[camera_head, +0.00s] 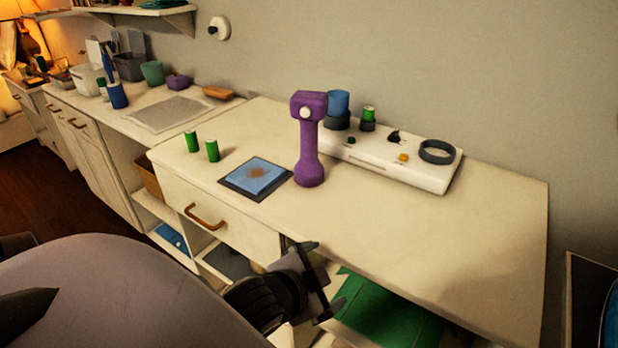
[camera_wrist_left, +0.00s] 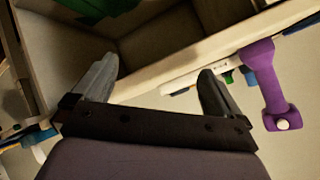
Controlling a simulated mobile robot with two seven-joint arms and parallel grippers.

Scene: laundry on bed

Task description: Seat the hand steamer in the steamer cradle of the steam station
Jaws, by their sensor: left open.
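The purple hand steamer (camera_head: 309,145) stands upright on the worktop, in front of the left end of the white steam station (camera_head: 385,162). It appears upside down at the right of the left wrist view (camera_wrist_left: 264,80). The station carries an empty dark ring (camera_head: 437,152) at its right end, which looks like the steamer cradle. A blue cylinder (camera_head: 338,102) sits in a dark holder at its left end. My left gripper (camera_head: 321,278) is open and empty, in front of and below the worktop's front edge, apart from the steamer. My right gripper is not in view.
A green-topped cell (camera_head: 369,114) sits in the station. The worktop's right front (camera_head: 440,235) is clear. Below are a drawer (camera_head: 215,208) and a green item (camera_head: 385,312).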

